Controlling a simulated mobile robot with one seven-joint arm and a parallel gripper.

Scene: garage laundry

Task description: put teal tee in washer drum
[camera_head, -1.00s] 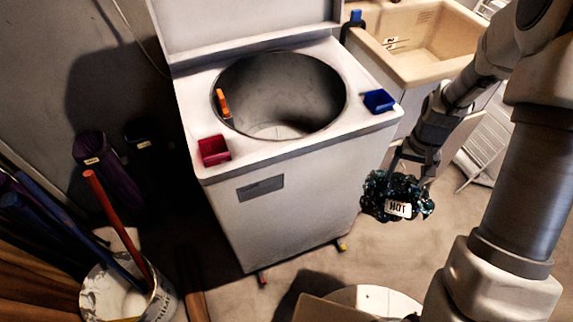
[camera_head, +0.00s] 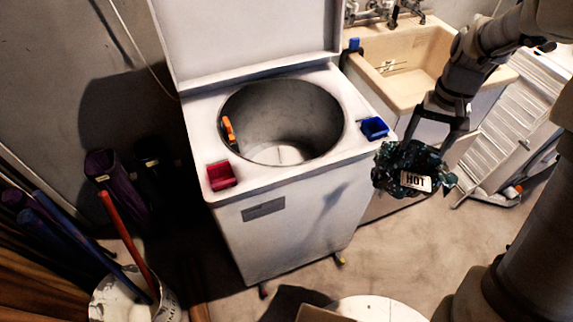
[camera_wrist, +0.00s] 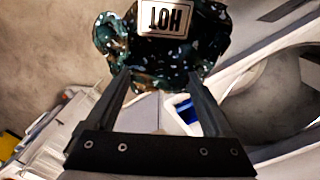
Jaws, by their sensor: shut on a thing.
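The teal tee (camera_head: 396,172) is a crumpled dark teal, speckled bundle with a white label reading "HOT". My gripper (camera_head: 432,140) is shut on it and holds it in the air to the right of the washer, at about the height of its top edge. The tee also shows in the wrist view (camera_wrist: 120,45), between and beyond the fingertips of my gripper (camera_wrist: 160,75). The washer (camera_head: 290,225) is a white top-loader with its lid up. Its round drum (camera_head: 285,105) is open at the top, and the part of the drum that I see holds no cloth.
A red tray (camera_head: 221,175) and a blue tray (camera_head: 374,128) sit on the washer's top. An orange item (camera_head: 229,129) is at the drum's left rim. A beige sink (camera_head: 405,75) stands behind right. A bucket with poles (camera_head: 135,295) stands at the left.

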